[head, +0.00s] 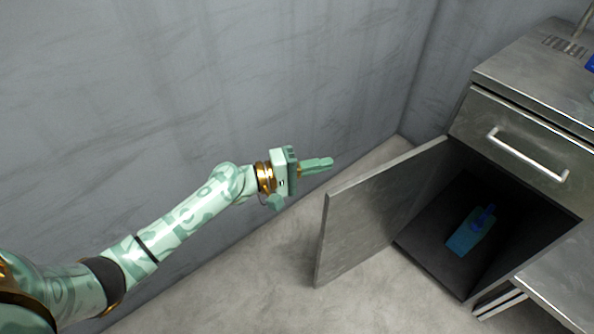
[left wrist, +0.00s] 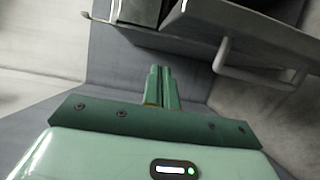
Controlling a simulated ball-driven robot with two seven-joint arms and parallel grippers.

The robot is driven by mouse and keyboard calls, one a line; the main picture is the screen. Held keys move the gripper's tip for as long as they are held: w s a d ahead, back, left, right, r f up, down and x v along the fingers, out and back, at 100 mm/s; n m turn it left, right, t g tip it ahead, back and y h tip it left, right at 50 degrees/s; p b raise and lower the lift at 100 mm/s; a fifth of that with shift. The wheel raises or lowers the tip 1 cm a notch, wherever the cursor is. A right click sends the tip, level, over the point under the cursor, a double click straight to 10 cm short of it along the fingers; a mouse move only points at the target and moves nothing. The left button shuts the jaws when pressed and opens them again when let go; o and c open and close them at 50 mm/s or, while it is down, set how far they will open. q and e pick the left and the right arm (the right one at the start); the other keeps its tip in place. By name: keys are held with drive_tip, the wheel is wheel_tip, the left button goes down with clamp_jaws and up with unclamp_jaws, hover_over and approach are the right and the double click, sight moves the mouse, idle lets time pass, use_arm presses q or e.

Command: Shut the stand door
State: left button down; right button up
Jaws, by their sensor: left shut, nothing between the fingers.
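The stand (head: 525,75) is a grey metal cabinet at the right of the head view. Its door (head: 378,212) stands wide open, swung out to the left of the dark compartment. My left gripper (head: 318,165) is shut and empty, just beyond the free upper corner of the door, on the wall side. In the left wrist view the closed fingers (left wrist: 161,87) point toward the door panel (left wrist: 235,28), which bears a bar handle (left wrist: 255,78). A gap shows between fingertips and door. My right gripper is not in view.
A blue bottle (head: 470,232) is inside the open compartment. A closed drawer (head: 522,138) with a bar handle (head: 527,157) is above it. The grey wall (head: 230,80) runs behind my left arm. The floor (head: 260,285) left of the door is clear.

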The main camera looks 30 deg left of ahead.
use_arm(q)
drive_tip(key=shift+s+d, duration=0.25)
drive_tip(key=shift+d, duration=0.4)
drive_tip(key=shift+s+d, duration=0.3)
drive_tip(key=shift+d, duration=0.4)
drive_tip(key=shift+s+d, duration=0.25)
drive_tip(key=shift+d, duration=0.4)
